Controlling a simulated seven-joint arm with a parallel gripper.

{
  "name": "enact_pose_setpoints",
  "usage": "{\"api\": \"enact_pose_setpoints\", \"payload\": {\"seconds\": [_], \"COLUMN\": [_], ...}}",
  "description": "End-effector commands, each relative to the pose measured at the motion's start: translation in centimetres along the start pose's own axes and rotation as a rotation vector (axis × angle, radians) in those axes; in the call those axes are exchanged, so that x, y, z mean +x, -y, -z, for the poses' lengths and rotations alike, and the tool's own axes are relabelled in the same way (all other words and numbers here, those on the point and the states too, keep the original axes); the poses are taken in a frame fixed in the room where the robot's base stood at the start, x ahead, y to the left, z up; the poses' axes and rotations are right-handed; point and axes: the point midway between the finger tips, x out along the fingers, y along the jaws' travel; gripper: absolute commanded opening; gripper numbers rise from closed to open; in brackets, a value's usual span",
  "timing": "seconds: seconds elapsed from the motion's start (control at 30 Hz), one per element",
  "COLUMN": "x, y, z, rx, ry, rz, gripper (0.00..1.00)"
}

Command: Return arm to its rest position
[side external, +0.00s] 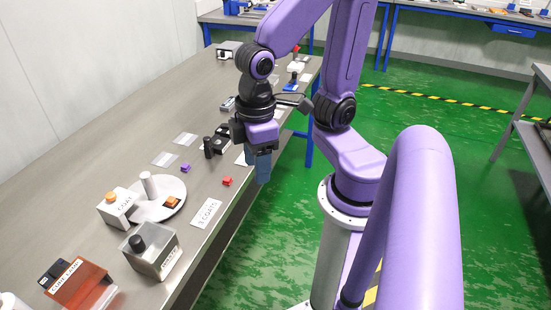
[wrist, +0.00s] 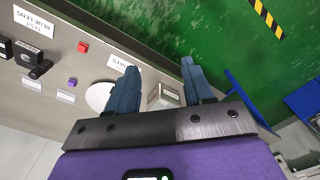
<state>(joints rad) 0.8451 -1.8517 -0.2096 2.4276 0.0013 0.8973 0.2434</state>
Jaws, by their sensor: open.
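My gripper (side external: 259,167) hangs from my purple arm with its blue fingers pointing down, near the right edge of the long grey bench (side external: 70,190). In the wrist view the two blue fingers of my gripper (wrist: 160,66) stand apart with nothing between them. A white round disc (side external: 150,212) with an upright post (side external: 149,186) sits on the bench to the lower left of my gripper. A small orange block (side external: 172,202) lies on the disc. The disc is partly hidden behind a finger in the wrist view.
A red cube (side external: 227,181), a purple cube (side external: 186,168) and a "3 COATS" card (side external: 206,213) lie on the bench. A box with an orange button (side external: 116,207), a box with a black knob (side external: 160,260) and an orange-brown holder (side external: 88,292) stand nearer the camera. Green floor (side external: 290,230) lies right.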

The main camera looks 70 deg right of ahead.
Motion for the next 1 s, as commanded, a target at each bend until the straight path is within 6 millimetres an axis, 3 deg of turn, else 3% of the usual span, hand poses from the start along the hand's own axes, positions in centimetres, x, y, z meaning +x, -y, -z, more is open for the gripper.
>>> {"api": "enact_pose_setpoints", "payload": {"seconds": [0.1,0.23,1.0], "x": [-0.1,-0.1,-0.1], "y": [0.7,1.0,1.1], "z": [-2.3,-3.4,-3.5], "rx": [-0.21,-0.32,-0.336], "ry": [-0.004,-0.004,-0.003], "rz": [0.003,0.003,0.003], "gripper": [0.51,0.51,0.51]}}
